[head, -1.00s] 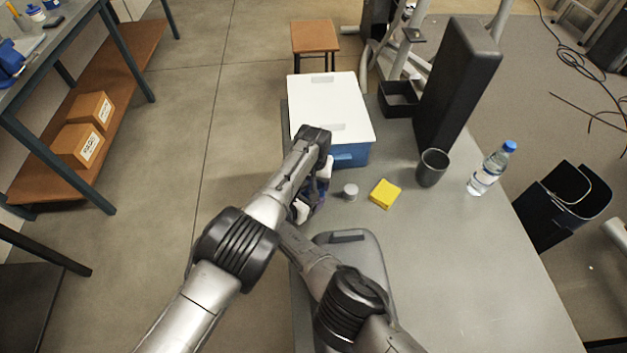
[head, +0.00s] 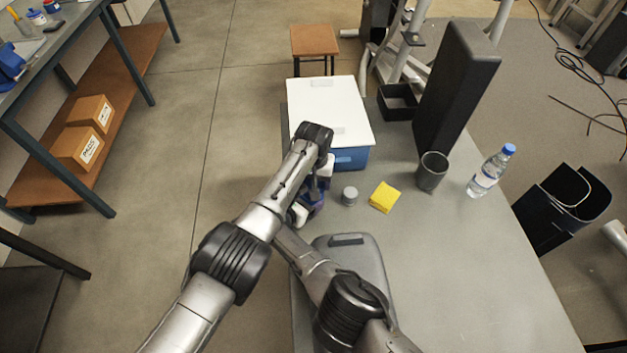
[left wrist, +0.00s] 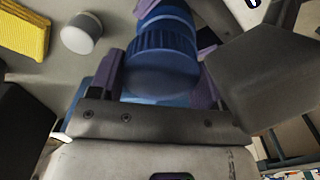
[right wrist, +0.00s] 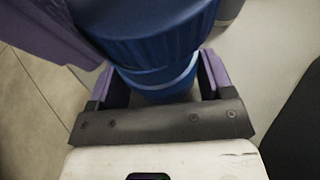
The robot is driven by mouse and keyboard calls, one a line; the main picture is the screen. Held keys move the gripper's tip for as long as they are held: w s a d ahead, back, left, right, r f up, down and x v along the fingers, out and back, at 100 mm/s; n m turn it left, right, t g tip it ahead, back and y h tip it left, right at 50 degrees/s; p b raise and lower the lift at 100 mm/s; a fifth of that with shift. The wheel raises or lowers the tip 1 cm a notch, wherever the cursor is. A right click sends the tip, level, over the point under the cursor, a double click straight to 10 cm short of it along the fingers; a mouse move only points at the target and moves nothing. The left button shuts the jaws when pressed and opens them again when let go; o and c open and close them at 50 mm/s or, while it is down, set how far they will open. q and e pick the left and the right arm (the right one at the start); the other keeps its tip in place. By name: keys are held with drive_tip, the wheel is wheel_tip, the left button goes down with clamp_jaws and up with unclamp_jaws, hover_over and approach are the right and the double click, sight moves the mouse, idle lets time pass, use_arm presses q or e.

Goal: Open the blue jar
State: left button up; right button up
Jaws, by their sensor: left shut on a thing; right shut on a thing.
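The blue jar has a ribbed dark blue lid and a smooth body with a pale band. In the left wrist view the lid (left wrist: 163,55) sits between the purple fingers of my left gripper (left wrist: 160,80), which is shut on it. In the right wrist view my right gripper (right wrist: 160,78) is shut on the jar's body (right wrist: 165,72), with the ribbed lid just above it. A purple finger of my left gripper shows at the upper left there. The lid looks seated on the body. In the head view my arms mostly hide the jar, off the table's left edge.
On the grey table (head: 440,260) are a small grey cylinder (head: 350,196), a yellow block (head: 384,197), a dark cup (head: 432,172) and a water bottle (head: 490,172). A blue box with a white lid (head: 331,105) stands behind my grippers. A grey case (head: 365,262) lies in front.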

use_arm(q)
drive_tip(key=shift+a, duration=0.1)
use_arm(e)
drive_tip(key=shift+d, duration=0.1)
use_arm(q)
drive_tip(key=shift+r, duration=1.95)
use_arm(e)
drive_tip(key=o, duration=1.7)
use_arm(q)
drive_tip(key=shift+r, duration=0.15)
use_arm(e)
drive_tip(key=shift+r, duration=0.1)
